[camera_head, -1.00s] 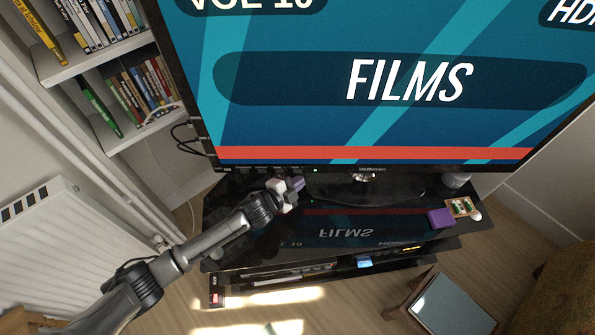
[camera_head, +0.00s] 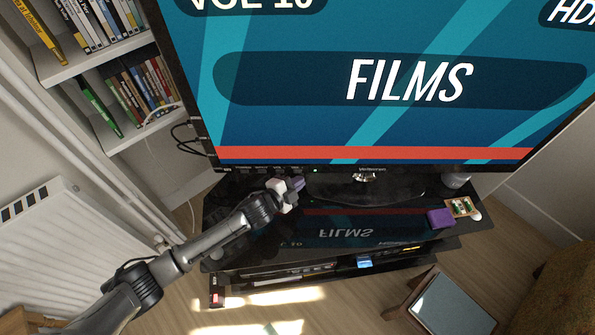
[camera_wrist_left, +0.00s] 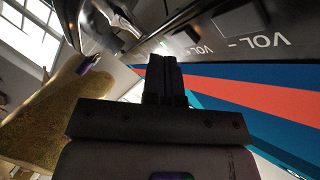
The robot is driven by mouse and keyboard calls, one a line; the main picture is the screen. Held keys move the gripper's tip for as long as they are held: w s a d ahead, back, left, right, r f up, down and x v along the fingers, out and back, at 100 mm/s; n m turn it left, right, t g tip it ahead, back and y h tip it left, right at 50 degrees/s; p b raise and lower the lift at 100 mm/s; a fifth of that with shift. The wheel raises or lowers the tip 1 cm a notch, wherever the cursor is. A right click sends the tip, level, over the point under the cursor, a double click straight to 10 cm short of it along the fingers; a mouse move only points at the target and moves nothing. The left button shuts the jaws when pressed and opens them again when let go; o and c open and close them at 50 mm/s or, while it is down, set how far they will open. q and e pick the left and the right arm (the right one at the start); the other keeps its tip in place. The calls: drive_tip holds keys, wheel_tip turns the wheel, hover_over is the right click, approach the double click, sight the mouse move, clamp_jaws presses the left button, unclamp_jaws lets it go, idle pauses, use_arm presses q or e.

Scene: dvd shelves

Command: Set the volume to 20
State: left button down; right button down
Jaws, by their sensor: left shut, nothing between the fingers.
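The television (camera_head: 400,110) stands at the back and its screen reads "VOL 10", "FILMS" and a partly cut "HDMI"-like label. In the left wrist view, the bezel's underside shows a dark button (camera_wrist_left: 240,20) beside the label "VOL -" (camera_wrist_left: 258,45), with another "VOL" label (camera_wrist_left: 200,50) to its left. My left gripper (camera_head: 298,184) is shut and empty, just below the television's lower edge, left of the middle. In the left wrist view its fingers (camera_wrist_left: 165,75) point toward the bezel near the labels. I cannot tell whether they touch it. My right gripper is not in view.
The glossy black TV stand (camera_head: 290,235) lies under my left gripper. A purple box (camera_head: 440,218) and a small picture card (camera_head: 462,207) lie at its right end. A bookshelf (camera_head: 100,60) is at the left, a radiator (camera_head: 45,235) lower left, and a stool (camera_head: 450,303) at the front right.

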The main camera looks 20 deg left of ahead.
use_arm(q)
drive_tip(key=shift+w, duration=0.1)
idle(0.6)
drive_tip(key=shift+w+a, duration=0.15)
drive_tip(key=shift+w, duration=0.15)
idle(0.5)
drive_tip(key=shift+w+a, duration=0.15)
drive_tip(key=shift+w, duration=0.2)
idle(0.4)
